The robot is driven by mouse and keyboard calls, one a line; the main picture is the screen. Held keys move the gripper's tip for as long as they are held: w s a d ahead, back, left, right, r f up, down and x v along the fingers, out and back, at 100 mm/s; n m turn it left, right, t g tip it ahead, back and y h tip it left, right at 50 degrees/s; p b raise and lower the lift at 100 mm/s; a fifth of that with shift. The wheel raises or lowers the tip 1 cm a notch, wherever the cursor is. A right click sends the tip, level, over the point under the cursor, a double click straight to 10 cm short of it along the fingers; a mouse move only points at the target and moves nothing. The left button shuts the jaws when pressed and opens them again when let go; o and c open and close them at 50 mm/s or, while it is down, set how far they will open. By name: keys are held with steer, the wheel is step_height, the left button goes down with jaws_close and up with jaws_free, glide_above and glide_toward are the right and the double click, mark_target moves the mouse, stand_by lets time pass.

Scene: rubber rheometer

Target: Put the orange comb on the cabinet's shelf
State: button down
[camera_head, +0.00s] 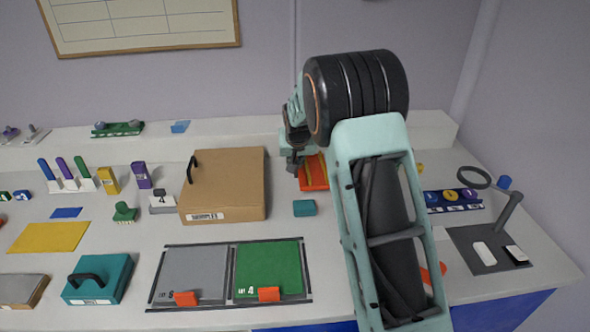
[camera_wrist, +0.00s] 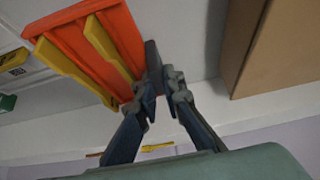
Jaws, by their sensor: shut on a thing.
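The orange comb (camera_wrist: 125,40), an orange piece with yellow bars along it, is at my fingertips in the wrist view. My gripper (camera_wrist: 154,75) is shut on its edge. In the head view the orange comb (camera_head: 313,172) shows beside my gripper (camera_head: 294,160), partly hidden behind my arm. It looks tilted; whether it touches the bench cannot be told. No cabinet shelf can be made out clearly.
A tan box with a black handle (camera_head: 235,185) stands just left of my gripper. A teal block (camera_head: 304,208) lies in front. Grey (camera_head: 190,275) and green (camera_head: 268,265) panels lie nearer. My arm hides the bench centre-right.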

steer(key=shift+f, duration=1.35)
steer(key=shift+f, duration=0.2)
steer(key=c, duration=2)
jaws_free()
steer(key=shift+s, duration=0.1)
steer(key=shift+c, duration=0.2)
steer(key=shift+r, duration=0.1)
